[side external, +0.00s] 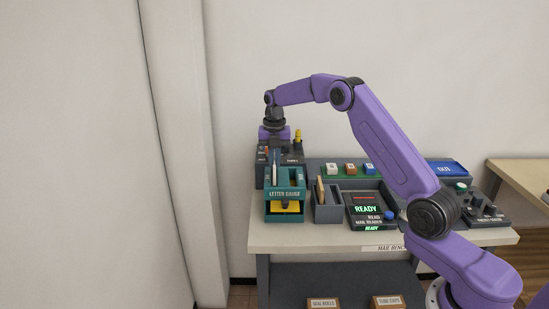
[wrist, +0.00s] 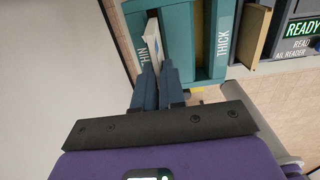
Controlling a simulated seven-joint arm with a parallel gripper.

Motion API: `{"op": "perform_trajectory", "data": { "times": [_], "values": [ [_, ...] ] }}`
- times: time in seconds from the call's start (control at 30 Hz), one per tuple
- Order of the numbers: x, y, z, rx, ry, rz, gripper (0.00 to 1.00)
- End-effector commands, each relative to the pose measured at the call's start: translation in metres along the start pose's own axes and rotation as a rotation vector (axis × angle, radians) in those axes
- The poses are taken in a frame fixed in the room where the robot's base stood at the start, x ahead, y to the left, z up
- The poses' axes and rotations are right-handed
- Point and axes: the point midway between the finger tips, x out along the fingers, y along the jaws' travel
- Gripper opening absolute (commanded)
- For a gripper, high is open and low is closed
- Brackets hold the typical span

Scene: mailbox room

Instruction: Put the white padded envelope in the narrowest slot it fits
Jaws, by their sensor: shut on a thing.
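The white padded envelope (wrist: 153,38) shows as a narrow pale edge ahead of my gripper (wrist: 157,72) in the wrist view. My gripper is shut on it. The envelope stands on edge in line with the slot beside the THIN label of the teal letter gauge (wrist: 178,30). How deep it sits in that slot cannot be told. The slot beside the THICK label (wrist: 222,38) looks empty and dark. In the side view my gripper (side external: 275,151) points down over the letter gauge (side external: 285,194), with its fingers close to the gauge's top.
A grey holder (side external: 328,213) with a tan envelope (side external: 320,190) stands just right of the gauge. A mail reader (side external: 366,210) lit READY is beside it. A blue OUT tray (side external: 446,168) is at the back right. Dark stands (side external: 296,150) crowd behind the gauge.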

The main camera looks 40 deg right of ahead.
Motion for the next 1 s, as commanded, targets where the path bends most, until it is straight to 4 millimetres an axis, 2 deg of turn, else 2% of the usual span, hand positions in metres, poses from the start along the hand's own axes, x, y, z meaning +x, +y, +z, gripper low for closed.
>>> {"op": "perform_trajectory", "data": {
  "times": [0.7, 0.9, 0.93, 1.0],
  "values": [
    [0.018, 0.0, 0.0, 0.0, 0.0, 0.0, 0.0],
    [0.018, 0.0, 0.0, 0.0, 0.0, 0.0, 0.0],
    [0.018, 0.0, 0.0, 0.0, 0.0, 0.0, 0.16],
    [0.018, 0.0, 0.0, 0.0, 0.0, 0.0, 0.39]
  ]
}}
